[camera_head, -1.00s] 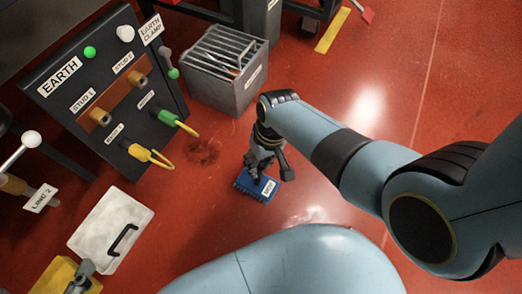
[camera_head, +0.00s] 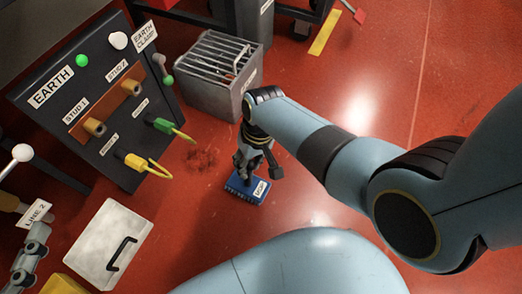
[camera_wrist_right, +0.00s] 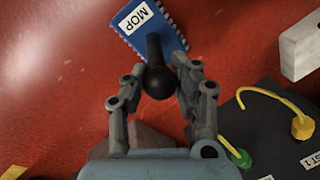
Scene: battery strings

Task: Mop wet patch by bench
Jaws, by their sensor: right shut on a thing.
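The mop is a blue block (camera_head: 246,187) with a white label, low at the floor. My right gripper (camera_head: 244,165) is above it, shut on its dark handle. In the right wrist view the fingers (camera_wrist_right: 158,82) close around the black handle, and the blue mop head (camera_wrist_right: 148,25) labelled MOP lies beyond. A dark, blotchy patch (camera_head: 202,158) is on the red floor, left of and beyond the mop; a small gap separates them. Grey linkage that looks like my left gripper (camera_head: 28,258) is at the lower left; its jaws cannot be made out.
The earth bench panel (camera_head: 100,105) stands left, with a green plug (camera_head: 162,125) and a yellow plug (camera_head: 135,161) on looped leads. A grey slotted bin (camera_head: 208,98) is behind the patch. A white case (camera_head: 90,245) lies front left. The floor on the right is clear.

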